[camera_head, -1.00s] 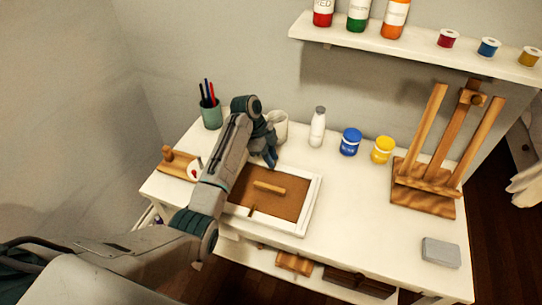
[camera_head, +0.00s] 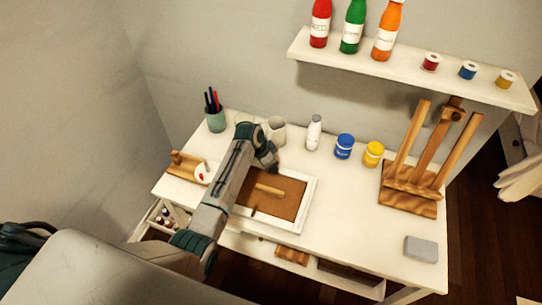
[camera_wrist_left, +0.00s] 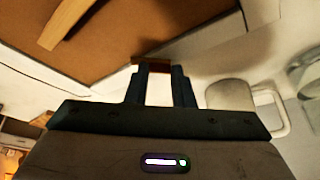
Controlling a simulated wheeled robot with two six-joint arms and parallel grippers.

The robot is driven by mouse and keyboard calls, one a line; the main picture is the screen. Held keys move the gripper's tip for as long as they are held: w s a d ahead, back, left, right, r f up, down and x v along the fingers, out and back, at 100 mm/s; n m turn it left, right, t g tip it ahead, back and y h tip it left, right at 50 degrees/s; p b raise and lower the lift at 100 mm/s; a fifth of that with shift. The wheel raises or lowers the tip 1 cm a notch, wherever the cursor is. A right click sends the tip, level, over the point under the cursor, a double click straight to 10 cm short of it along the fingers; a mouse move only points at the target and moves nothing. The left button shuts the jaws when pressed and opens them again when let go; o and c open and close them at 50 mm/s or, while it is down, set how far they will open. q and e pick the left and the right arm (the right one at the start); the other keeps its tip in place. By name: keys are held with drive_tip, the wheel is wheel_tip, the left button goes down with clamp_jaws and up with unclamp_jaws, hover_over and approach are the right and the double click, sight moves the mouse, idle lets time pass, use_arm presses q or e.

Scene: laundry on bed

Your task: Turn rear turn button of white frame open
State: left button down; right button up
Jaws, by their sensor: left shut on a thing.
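The white frame (camera_head: 307,203) lies face down on the white desk, its brown backing board (camera_head: 287,205) up. A wooden bar (camera_head: 268,190) lies across the board; it also shows in the wrist view (camera_wrist_left: 66,24). A small front turn button (camera_head: 253,211) is at the near edge. My left gripper (camera_head: 274,168) is at the frame's rear edge. In the wrist view its fingers (camera_wrist_left: 160,72) are shut on a small brown piece, the rear turn button (camera_wrist_left: 150,62), at the board's edge. In the head view my arm hides this button. My right gripper is not in view.
A white mug (camera_head: 277,130) stands just behind the gripper. A pen cup (camera_head: 216,121), a white bottle (camera_head: 314,133), blue (camera_head: 344,147) and yellow (camera_head: 373,154) jars and an easel (camera_head: 410,200) stand around.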

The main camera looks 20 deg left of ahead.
use_arm(q)
drive_tip(key=n+p, duration=0.1)
drive_tip(key=n+y+p, duration=0.1)
drive_tip(key=n, duration=0.1)
drive_tip(key=n+p, duration=0.1)
drive_tip(key=shift+s+d+r+n+t+y+p, duration=0.1)
drive_tip(key=shift+d+r+n+t+y+p, duration=0.1)
drive_tip(key=shift+r+n+t+y+p, duration=0.15)
drive_tip(key=shift+d+f+n+t+y+p, duration=0.15)
drive_tip(key=shift+n+y+p, duration=0.15)
drive_tip(key=shift+n+p, duration=0.35)
drive_tip(key=shift+f+n+t+y+p, duration=0.1)
drive_tip(key=shift+n+y+p, duration=0.2)
drive_tip(key=shift+n, duration=0.6)
drive_tip(key=shift+f+n, duration=0.1)
drive_tip(key=shift+n, duration=0.2)
drive_tip(key=c, duration=1.2)
unclamp_jaws()
drive_tip(key=shift+c, duration=0.2)
drive_tip(key=b+v, duration=0.1)
drive_tip(key=v, duration=0.9)
drive_tip(key=shift+r+b, duration=0.4)
drive_tip(key=shift+s+d, duration=0.1)
drive_tip(key=shift+s, duration=0.05)
